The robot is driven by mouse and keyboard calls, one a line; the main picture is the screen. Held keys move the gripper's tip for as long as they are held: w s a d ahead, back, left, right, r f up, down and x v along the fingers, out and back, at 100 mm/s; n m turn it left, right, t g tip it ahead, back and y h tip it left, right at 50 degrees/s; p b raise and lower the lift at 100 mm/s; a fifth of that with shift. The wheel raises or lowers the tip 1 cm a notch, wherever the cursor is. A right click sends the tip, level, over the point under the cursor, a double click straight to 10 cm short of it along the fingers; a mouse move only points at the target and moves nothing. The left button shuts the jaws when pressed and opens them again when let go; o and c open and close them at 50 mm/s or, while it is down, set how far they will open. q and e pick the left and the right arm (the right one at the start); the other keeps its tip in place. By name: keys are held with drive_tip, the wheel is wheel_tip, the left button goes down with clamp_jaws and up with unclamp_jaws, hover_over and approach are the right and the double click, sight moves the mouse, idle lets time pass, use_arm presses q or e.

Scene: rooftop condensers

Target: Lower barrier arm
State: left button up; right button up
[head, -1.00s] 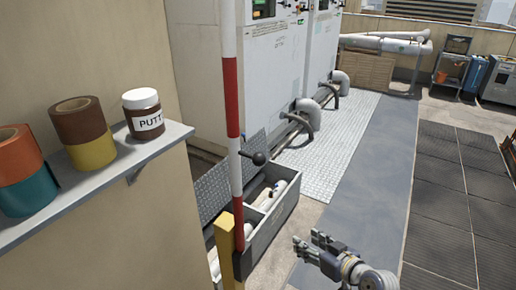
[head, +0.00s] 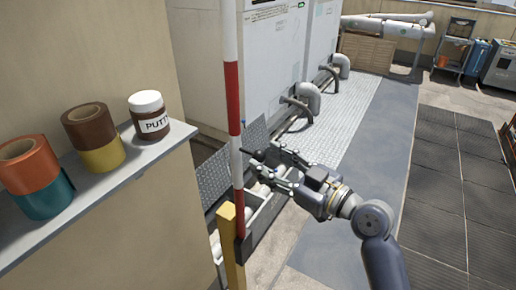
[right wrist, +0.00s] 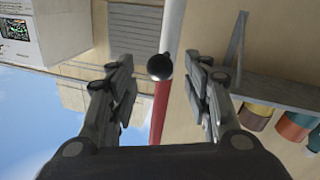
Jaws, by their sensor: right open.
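The barrier arm (head: 234,95) is a red and white striped pole. It stands upright beside a yellow post (head: 229,248). A dark handle with a round knob sticks out from the pole to the right; the knob (right wrist: 160,66) shows in the right wrist view. My right gripper (head: 268,167) is open at the handle, its fingers pointing at the pole. In the right wrist view the knob sits between the two spread fingers, with a visible gap on each side. The fingers hide most of the knob in the head view. My left gripper is not in view.
A shelf (head: 125,162) at left holds tape rolls (head: 92,138) and a putty jar (head: 148,115). Behind the pole are white condenser cabinets (head: 250,65) with pipes and an open grey trough (head: 262,222). The grey walkway (head: 365,135) at right is clear.

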sight(258, 154)
drive_tip(key=shift+p+x, duration=0.45)
drive_tip(key=shift+x, duration=1.55)
drive_tip(key=shift+c, duration=0.3)
clamp_jaws()
